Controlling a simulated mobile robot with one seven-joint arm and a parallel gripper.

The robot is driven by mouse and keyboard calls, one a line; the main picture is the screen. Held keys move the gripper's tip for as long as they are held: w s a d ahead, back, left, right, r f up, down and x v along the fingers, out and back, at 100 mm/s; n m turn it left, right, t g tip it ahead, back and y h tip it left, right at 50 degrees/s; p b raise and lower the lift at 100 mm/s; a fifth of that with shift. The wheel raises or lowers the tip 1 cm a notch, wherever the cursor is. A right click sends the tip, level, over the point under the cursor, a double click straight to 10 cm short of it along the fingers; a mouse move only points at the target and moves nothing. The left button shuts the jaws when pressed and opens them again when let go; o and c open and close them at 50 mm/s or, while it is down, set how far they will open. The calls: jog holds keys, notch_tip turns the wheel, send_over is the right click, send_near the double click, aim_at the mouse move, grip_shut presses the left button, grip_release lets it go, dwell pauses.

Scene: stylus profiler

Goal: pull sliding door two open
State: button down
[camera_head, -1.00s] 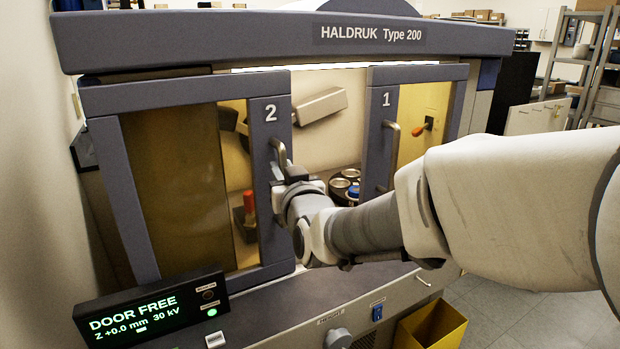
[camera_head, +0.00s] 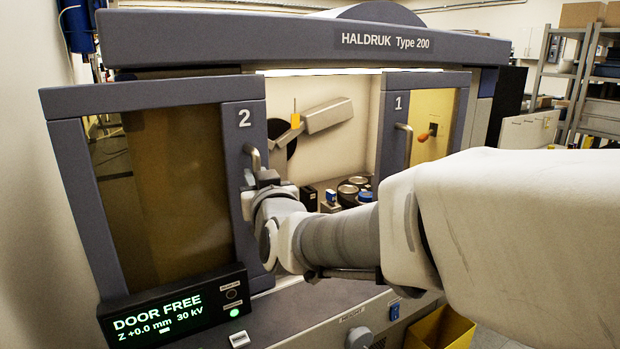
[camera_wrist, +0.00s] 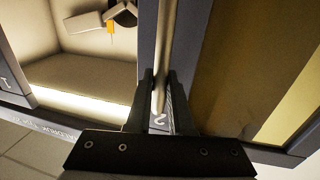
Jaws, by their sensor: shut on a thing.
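Sliding door two (camera_head: 168,190) is a grey-framed amber panel marked "2" at the left of the machine front. It is slid left, and a wide gap shows between it and door one (camera_head: 392,140). Its metal bar handle (camera_head: 253,158) stands on its right frame post. My gripper (camera_head: 264,180) is at the lower part of this handle. In the wrist view the handle (camera_wrist: 166,50) runs between the two fingers (camera_wrist: 158,100), which are closed around it. My wrist hides part of the door's right post.
Inside the opening are several round pots (camera_head: 352,188) and an angled grey arm (camera_head: 328,115). A display (camera_head: 175,308) reading "DOOR FREE" stands at the door's lower edge. A yellow bin (camera_head: 440,328) is below right. A wall is at the left.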

jog(key=shift+a+r, duration=0.1)
dwell(0.3)
jog(key=c, duration=0.8)
grip_release()
jog(key=shift+s, duration=0.1)
